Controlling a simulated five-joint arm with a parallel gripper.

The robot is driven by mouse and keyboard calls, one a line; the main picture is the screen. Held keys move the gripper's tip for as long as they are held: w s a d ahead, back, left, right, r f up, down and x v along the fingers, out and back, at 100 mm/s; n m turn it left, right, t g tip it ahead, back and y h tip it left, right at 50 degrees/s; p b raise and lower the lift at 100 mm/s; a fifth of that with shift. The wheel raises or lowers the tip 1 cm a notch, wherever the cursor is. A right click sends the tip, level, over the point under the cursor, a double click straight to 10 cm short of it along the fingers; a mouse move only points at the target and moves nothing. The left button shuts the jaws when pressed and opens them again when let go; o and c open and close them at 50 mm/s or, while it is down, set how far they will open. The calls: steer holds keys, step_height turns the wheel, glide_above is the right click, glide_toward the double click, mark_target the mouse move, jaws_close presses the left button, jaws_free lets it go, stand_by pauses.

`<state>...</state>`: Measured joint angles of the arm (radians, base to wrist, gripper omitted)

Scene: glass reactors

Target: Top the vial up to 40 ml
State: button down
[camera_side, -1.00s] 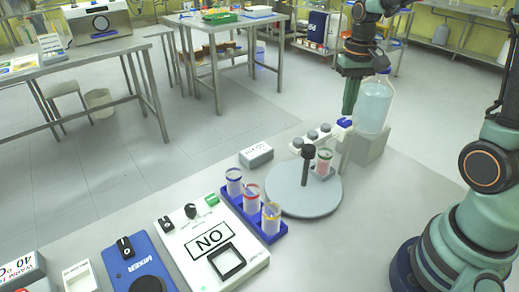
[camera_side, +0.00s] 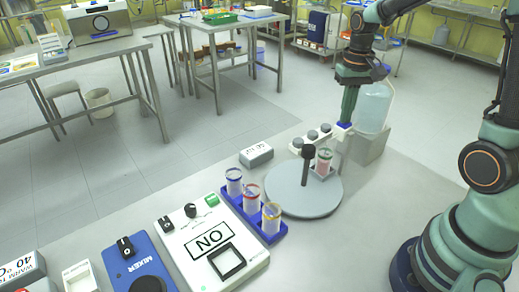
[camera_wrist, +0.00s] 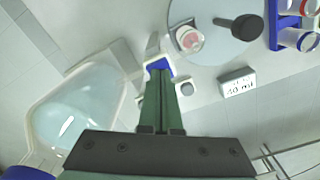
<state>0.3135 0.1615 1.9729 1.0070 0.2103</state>
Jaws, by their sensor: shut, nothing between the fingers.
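The vial (camera_side: 323,160), with pinkish contents, stands in a small holder on the grey round turntable (camera_side: 290,195); it also shows in the wrist view (camera_wrist: 190,39). My gripper (camera_side: 346,119) is shut and empty, pointing down with its tips at a blue tab (camera_side: 344,126). In the wrist view the fingertips (camera_wrist: 158,76) overlap the blue tab (camera_wrist: 158,64); I cannot tell whether it is pressed. A large bottle of pale blue liquid (camera_side: 373,108) stands on a grey block just right of the gripper. The vial's level is too small to read.
A black-knobbed post (camera_side: 307,165) rises from the turntable.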

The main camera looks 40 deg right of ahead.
steer(key=shift+r, duration=0.1)
step_height(320, 180, up, 7)
steer(key=shift+f, duration=0.1)
stand_by(0.8)
stand_by(0.4)
steer(key=s+a+r+n+t, duration=0.2)
steer(key=s+a+n+t, duration=0.3)
steer(key=a, duration=0.6)
steer(key=shift+s+a+n+t, duration=0.3)
steer(key=shift+s+n, duration=0.2)
steer(key=shift+s, duration=0.5)
